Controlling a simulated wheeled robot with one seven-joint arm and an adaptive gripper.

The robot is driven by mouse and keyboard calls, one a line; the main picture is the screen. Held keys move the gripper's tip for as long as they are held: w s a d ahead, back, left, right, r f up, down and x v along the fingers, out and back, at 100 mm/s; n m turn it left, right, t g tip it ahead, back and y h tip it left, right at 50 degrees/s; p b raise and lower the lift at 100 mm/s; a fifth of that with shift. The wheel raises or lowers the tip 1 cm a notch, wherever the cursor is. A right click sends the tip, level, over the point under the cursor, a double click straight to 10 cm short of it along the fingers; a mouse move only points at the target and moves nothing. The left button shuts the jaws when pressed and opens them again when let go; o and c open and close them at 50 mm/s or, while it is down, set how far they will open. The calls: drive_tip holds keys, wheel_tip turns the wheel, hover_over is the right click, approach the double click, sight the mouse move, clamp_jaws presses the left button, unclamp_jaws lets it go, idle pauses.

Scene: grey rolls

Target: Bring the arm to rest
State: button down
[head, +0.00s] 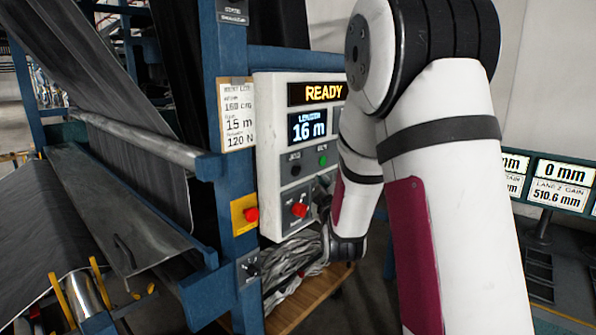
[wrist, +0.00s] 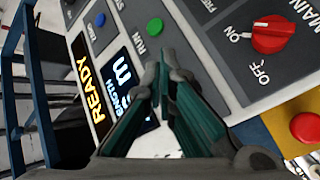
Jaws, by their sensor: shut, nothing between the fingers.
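My white arm (head: 445,190) reaches from the right foreground toward the machine's control panel (head: 270,150). My gripper (wrist: 160,85) is shut and empty in the wrist view, its fingertips together in front of the panel face near the green RUN button (wrist: 155,27). In the head view my gripper (head: 322,200) shows only in part, dark beside the panel's lower right edge. Contact with the panel cannot be told.
A red button (head: 251,214) on yellow sits on the blue post. Grey sheet rolls (head: 40,225) stand left; a wooden surface (head: 305,298) lies below.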

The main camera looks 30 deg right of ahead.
idle(0.5)
drive_tip(key=s+a+r+m+g+y, duration=0.1)
drive_tip(key=s+a+r+g+y, duration=0.2)
drive_tip(key=a, duration=0.4)
drive_tip(key=s+a+m+g+y, duration=0.1)
drive_tip(key=s+a+g+y, duration=0.15)
drive_tip(key=s+a, duration=0.4)
drive_tip(key=s+a+f+m+g+y, duration=0.1)
drive_tip(key=s+a, duration=0.3)
drive_tip(key=s, duration=0.7)
drive_tip(key=s+a+f+m+g+y, duration=0.1)
drive_tip(key=s+a+g, duration=0.3)
drive_tip(key=s, duration=0.8)
drive_tip(key=shift+a+m+g+y, duration=0.3)
drive_tip(key=shift+a+g+y, duration=0.05)
drive_tip(key=shift+a, duration=0.15)
